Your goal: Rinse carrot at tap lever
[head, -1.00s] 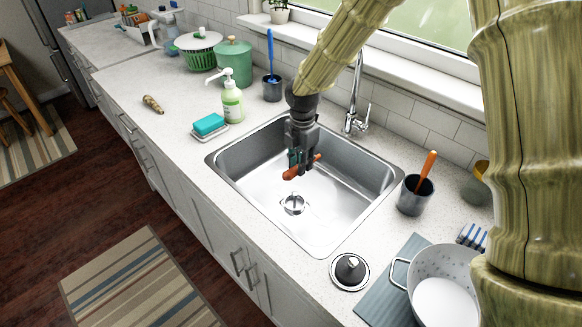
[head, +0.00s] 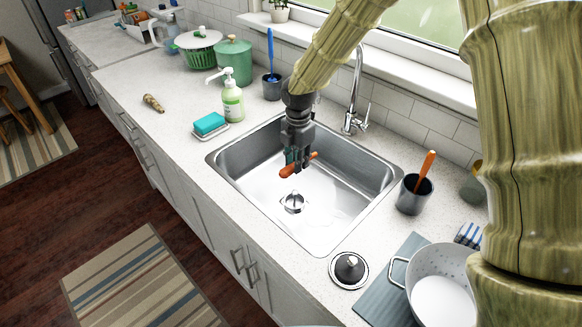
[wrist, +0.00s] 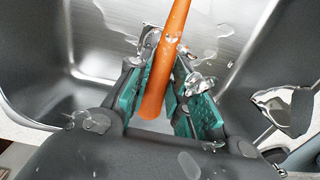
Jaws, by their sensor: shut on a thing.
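My gripper (head: 298,160) hangs over the steel sink (head: 325,205) and is shut on an orange carrot (head: 291,171). In the wrist view the carrot (wrist: 164,75) lies between the green finger pads, pointing away from the palm. Clear water drops and splashes show on the carrot, the fingers and the palm. The tap (head: 356,95) stands behind the sink at the wall, right of my gripper. Its lever (head: 364,117) is small, on the tap's right side. Part of the spout is hidden behind my arm.
A soap dish with a teal sponge (head: 209,123) and a soap bottle (head: 232,100) stand left of the sink. A grey cup (head: 414,195), a drain stopper (head: 349,270) and a white colander (head: 440,285) are to the right. A brownish root (head: 153,103) lies on the far-left counter.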

